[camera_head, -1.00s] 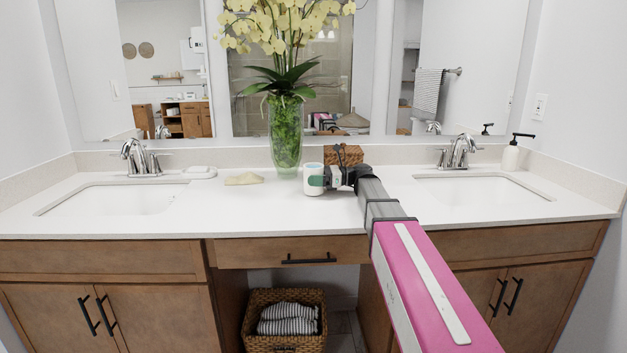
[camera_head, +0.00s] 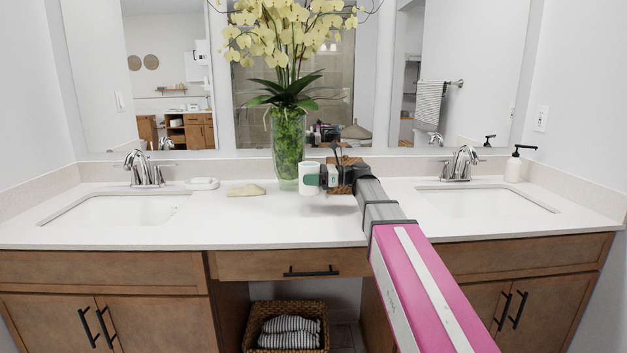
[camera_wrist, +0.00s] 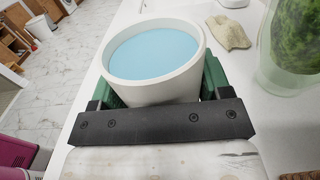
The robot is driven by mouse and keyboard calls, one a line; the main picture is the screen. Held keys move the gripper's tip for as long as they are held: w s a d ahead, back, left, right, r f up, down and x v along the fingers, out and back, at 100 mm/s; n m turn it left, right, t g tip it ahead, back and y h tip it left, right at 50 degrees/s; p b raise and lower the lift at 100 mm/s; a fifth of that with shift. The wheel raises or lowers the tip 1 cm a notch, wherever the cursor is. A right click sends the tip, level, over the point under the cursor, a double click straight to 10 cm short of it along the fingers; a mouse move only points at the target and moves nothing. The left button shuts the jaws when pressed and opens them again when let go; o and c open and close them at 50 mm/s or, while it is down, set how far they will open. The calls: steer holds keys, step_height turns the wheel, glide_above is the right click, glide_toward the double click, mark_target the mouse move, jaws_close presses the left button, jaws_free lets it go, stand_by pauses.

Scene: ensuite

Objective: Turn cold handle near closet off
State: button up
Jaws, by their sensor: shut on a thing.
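Two chrome faucets stand on the white counter: the left faucet (camera_head: 142,168) behind the left sink and the right faucet (camera_head: 461,163) behind the right sink. Each has a curved spout and lever handles. I cannot tell which is near a closet, or whether water runs. My gripper (camera_head: 312,180) is between the two sinks, away from both faucets. Its green fingers are shut on a white cup (camera_head: 307,170), upright, in front of the vase. In the wrist view the cup (camera_wrist: 150,88) has a light blue inside or content, with green fingers on both sides.
A glass vase (camera_head: 289,150) with yellow orchids stands close behind the cup. A beige cloth-like piece (camera_head: 246,190), a white soap dish (camera_head: 202,184) and a soap dispenser (camera_head: 514,165) are on the counter. A wicker box (camera_head: 347,171) sits behind my gripper. Mirrors line the wall.

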steer(key=s+a+r, duration=0.5)
steer(key=s, duration=0.1)
steer(key=shift+a, duration=0.25)
stand_by(0.6)
steer(key=shift+s+a, duration=0.1)
steer(key=shift+s, duration=0.05)
